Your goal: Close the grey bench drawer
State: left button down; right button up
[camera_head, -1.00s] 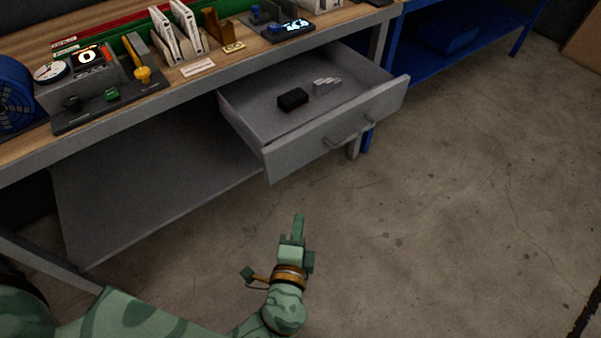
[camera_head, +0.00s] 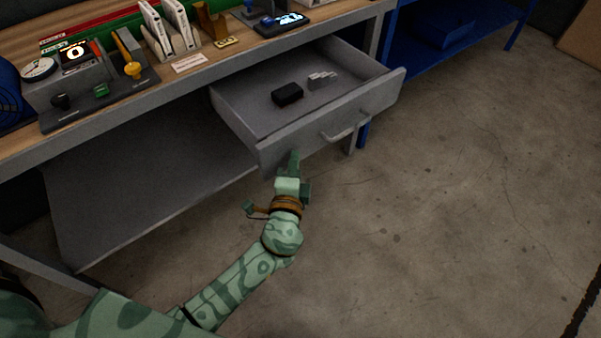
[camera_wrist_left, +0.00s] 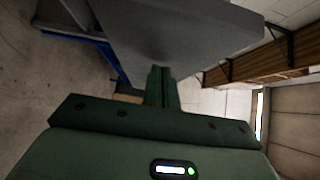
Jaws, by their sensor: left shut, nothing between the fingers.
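The grey bench drawer (camera_head: 325,127) stands pulled out from under the bench top in the head view. Its handle (camera_head: 346,128) is on the front panel, right of my gripper. A black box (camera_head: 287,94) and a small light grey stepped item (camera_head: 322,80) lie inside. My left gripper (camera_head: 294,160) is shut and empty, its fingertips at the lower left part of the drawer front. In the left wrist view the shut fingers (camera_wrist_left: 161,82) point at a grey panel (camera_wrist_left: 180,35) close ahead; whether they touch it I cannot tell. My right gripper is not in view.
The wooden bench top (camera_head: 190,78) carries devices, white holders (camera_head: 165,30) and a blue spool at the left edge. A grey lower shelf (camera_head: 150,190) lies beneath. A blue rack (camera_head: 450,45) stands at the back right. The floor (camera_head: 450,200) on the right is clear.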

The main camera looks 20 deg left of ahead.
pick_arm(q)
jog(key=shift+w+a, duration=0.1)
jog(key=shift+a, duration=0.1)
dwell(0.3)
